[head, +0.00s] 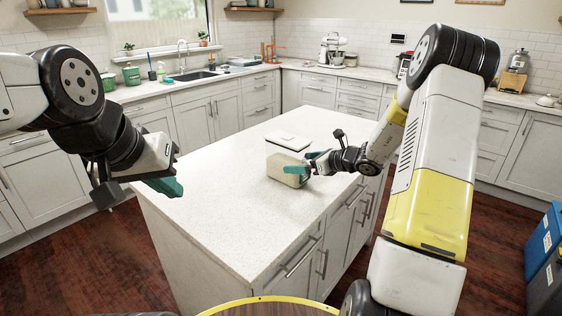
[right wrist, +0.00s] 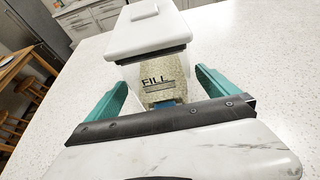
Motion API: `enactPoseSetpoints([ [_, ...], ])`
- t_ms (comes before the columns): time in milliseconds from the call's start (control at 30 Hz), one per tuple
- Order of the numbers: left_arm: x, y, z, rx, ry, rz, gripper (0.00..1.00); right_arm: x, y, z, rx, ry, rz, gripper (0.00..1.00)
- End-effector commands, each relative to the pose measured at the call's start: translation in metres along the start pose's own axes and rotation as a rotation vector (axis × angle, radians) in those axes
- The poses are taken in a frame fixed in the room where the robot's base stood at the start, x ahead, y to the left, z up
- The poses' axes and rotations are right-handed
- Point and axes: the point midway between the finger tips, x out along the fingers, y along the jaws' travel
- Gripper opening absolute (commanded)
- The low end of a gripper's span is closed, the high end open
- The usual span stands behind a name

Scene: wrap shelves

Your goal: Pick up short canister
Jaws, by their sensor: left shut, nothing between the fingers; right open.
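The short canister (head: 284,165) stands upright on the white island top, with a white lid and a clear body holding pale contents. It also shows in the right wrist view (right wrist: 150,50), where "FILL" is printed on its front. My right gripper (head: 308,167) is open at the canister's right side; in the right wrist view its teal fingers (right wrist: 165,95) stand on either side of the canister's lower body. I cannot tell if they touch it.
The island top (head: 225,200) is otherwise clear around the canister. Counters with a sink (head: 195,76), green canisters (head: 131,75) and a stand mixer (head: 332,50) line the back walls. A round wooden surface with a yellow rim (head: 270,306) is at the near edge.

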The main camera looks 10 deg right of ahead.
Motion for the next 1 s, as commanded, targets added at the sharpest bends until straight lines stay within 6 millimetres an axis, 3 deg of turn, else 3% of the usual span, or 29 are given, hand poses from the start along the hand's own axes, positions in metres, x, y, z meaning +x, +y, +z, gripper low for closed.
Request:
enactPoseSetpoints([
  [300,0.000,0.000,0.000,0.000,0.000,0.000,0.00,0.044,-0.001,0.000,0.001,0.000,0.003,0.98],
  [567,0.000,0.000,0.000,0.000,0.000,0.000,0.00,0.048,-0.001,0.000,0.000,0.000,0.001,0.98],
  [1000,0.000,0.000,0.000,0.000,0.000,0.000,0.00,0.048,-0.001,0.000,0.000,0.000,0.001,0.12],
])
